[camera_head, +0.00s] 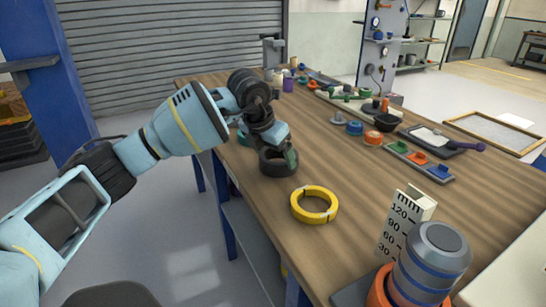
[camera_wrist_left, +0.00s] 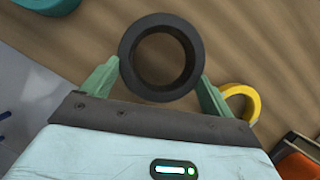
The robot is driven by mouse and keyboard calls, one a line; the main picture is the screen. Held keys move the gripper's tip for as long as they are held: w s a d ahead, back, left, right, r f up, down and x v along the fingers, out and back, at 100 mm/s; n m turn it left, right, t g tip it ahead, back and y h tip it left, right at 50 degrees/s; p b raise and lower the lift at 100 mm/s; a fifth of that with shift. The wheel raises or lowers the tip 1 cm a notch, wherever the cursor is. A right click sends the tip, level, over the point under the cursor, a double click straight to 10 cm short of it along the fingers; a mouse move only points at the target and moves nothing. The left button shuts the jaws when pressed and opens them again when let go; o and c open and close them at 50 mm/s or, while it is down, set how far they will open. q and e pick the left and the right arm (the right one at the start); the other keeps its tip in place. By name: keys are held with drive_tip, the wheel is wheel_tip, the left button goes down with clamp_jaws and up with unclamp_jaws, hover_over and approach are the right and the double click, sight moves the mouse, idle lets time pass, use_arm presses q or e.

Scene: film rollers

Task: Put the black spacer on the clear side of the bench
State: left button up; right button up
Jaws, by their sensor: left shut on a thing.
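The black spacer (camera_head: 279,168) is a thick dark ring near the left edge of the bench. My left gripper (camera_head: 282,151) is shut on it. In the left wrist view the spacer (camera_wrist_left: 160,94) sits between the two green fingers of my left gripper (camera_wrist_left: 160,70), one on each side of its outer wall. Whether the spacer touches the bench top (camera_head: 355,185) or hangs just above it, I cannot tell. My right gripper is not in view.
A yellow ring (camera_head: 314,216) lies nearer, right of the spacer. A teal ring (camera_wrist_left: 45,4) is partly visible beyond it. A scale block (camera_head: 403,225) and grey-blue cylinder (camera_head: 432,258) stand at the front right. Several small parts and trays (camera_head: 418,162) crowd the far right side.

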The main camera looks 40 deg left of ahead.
use_arm(q)
drive_tip(key=shift+f, duration=0.55)
drive_tip(key=o, duration=0.9)
drive_tip(key=p+v, duration=0.1)
drive_tip(key=v, duration=1.1)
drive_tip(key=shift+r+p, duration=0.15)
drive_tip(key=shift+p, duration=0.2)
